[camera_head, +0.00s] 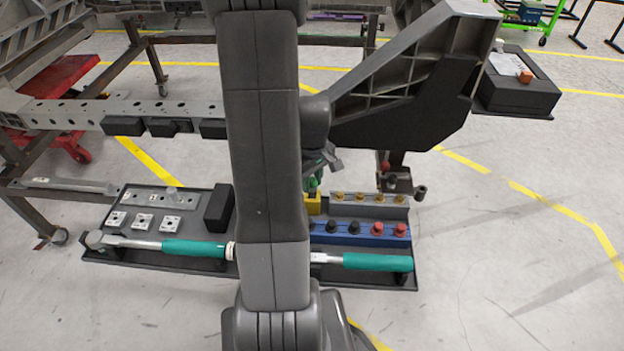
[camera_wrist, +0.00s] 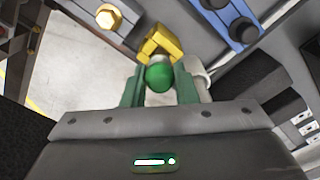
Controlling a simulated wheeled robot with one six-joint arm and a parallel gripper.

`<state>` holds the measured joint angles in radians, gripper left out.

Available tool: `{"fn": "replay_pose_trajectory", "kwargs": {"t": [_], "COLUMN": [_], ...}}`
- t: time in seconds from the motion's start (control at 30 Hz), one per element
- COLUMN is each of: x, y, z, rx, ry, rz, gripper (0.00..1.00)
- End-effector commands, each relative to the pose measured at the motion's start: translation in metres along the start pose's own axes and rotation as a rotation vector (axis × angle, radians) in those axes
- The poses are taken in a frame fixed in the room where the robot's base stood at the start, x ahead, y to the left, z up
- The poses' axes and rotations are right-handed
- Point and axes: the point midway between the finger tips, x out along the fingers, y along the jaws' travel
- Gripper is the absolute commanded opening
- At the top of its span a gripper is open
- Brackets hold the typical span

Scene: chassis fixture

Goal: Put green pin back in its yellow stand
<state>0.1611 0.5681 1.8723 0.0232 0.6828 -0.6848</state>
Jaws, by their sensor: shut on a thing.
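The green pin (camera_wrist: 158,78) shows its rounded green end between the green fingers of my gripper (camera_wrist: 160,88) in the wrist view. My gripper is shut on it. The yellow stand (camera_wrist: 163,40) lies right beyond the pin, with a pale ring between them. I cannot tell whether the pin is in the stand or just above it. In the head view the yellow stand (camera_head: 314,206) shows just right of my arm, on the black tray. My gripper (camera_head: 314,186) is directly above it, partly hidden by my arm, and the pin cannot be made out there.
Right of the stand are a grey rail with brass bolts (camera_head: 369,199) and a blue block (camera_head: 358,233) with black and red knobs. A teal-handled wrench (camera_head: 192,248) lies along the front of the black tray (camera_head: 400,280). A dark chassis bracket (camera_head: 400,125) overhangs behind.

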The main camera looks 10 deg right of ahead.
Motion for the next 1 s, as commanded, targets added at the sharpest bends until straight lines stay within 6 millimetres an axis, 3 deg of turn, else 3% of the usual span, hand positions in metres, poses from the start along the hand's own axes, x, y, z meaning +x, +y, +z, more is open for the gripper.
{"fn": "replay_pose_trajectory", "kwargs": {"t": [1.0], "x": [0.022], "y": [0.000], "z": [0.001], "rx": [0.000], "ry": [0.000], "rz": [0.000], "gripper": [0.00]}}
